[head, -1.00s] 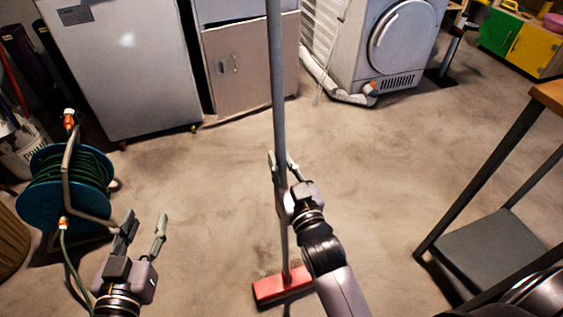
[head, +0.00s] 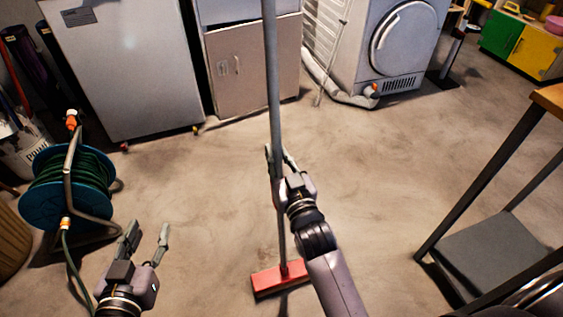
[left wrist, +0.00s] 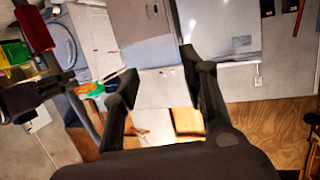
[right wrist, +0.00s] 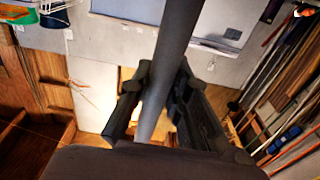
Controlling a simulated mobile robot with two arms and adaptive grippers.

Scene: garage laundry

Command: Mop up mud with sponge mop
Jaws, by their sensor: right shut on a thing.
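The sponge mop has a long grey handle (head: 273,80) and a red head (head: 279,279) that is low at the floor, just left of my right forearm. My right gripper (head: 280,160) is shut around the handle, which stands nearly upright. The right wrist view shows the handle (right wrist: 170,60) between the fingers. My left gripper (head: 147,232) is open and empty, to the left of the mop above the floor. The concrete floor (head: 200,180) has faint darker smudges; I cannot tell which of them is mud.
A hose reel (head: 67,188) stands at the left. A white appliance (head: 125,70), a cabinet (head: 253,65) and a dryer (head: 395,45) line the back. A table with a dark lower shelf (head: 490,255) stands at the right. The middle floor is open.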

